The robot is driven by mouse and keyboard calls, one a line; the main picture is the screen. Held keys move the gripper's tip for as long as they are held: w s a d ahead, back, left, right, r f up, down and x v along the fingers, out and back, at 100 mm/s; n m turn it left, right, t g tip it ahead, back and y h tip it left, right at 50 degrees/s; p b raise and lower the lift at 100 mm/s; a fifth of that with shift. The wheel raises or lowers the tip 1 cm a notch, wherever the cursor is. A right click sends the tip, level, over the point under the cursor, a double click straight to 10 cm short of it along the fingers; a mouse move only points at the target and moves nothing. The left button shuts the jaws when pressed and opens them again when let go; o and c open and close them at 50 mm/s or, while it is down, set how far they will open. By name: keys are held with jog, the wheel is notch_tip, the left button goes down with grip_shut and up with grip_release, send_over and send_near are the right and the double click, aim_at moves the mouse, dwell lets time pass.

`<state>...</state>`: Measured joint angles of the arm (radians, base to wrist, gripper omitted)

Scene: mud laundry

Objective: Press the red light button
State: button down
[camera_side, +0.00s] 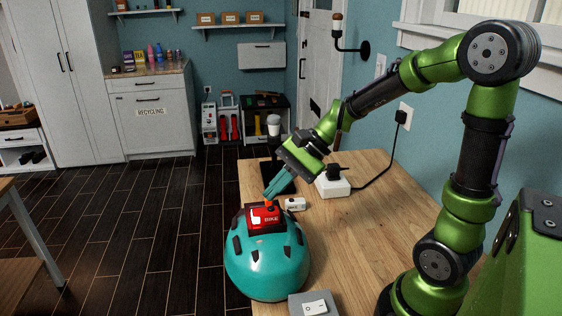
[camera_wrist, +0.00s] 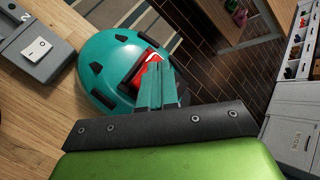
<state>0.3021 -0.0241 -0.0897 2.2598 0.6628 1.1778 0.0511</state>
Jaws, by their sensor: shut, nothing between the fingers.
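A teal bike helmet (camera_side: 266,262) with black vents sits on the wooden table. A red light (camera_side: 264,217) marked "BIKE" sits on top of the helmet, and a small orange-red piece shows at its upper edge under my fingertips. My gripper (camera_side: 268,196) is shut and empty, its teal fingers angled down to the light. I cannot tell whether the tips touch it. In the wrist view, my fingers (camera_wrist: 158,88) cover part of the red light (camera_wrist: 151,66) on the helmet (camera_wrist: 108,60).
A grey box with a white rocker switch (camera_side: 315,308) stands at the table's front edge; it also shows in the wrist view (camera_wrist: 37,50). A small white item (camera_side: 295,204) lies behind the helmet. A white box (camera_side: 332,185) with a black plug and cord lies farther back. The table's right side is clear.

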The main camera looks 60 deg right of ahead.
jog(key=shift+r, duration=2.9)
jog(key=n+t+h, duration=0.2)
jog(key=n+h, duration=0.4)
jog(key=n, duration=0.5)
send_near(276, 208)
jog(key=s+a+r, duration=0.2)
jog(key=s+a, duration=0.1)
jog(key=s, duration=0.1)
jog(key=shift+s+a+r+n, duration=0.35)
jog(key=shift+a+r, duration=0.1)
jog(key=shift+r, duration=0.15)
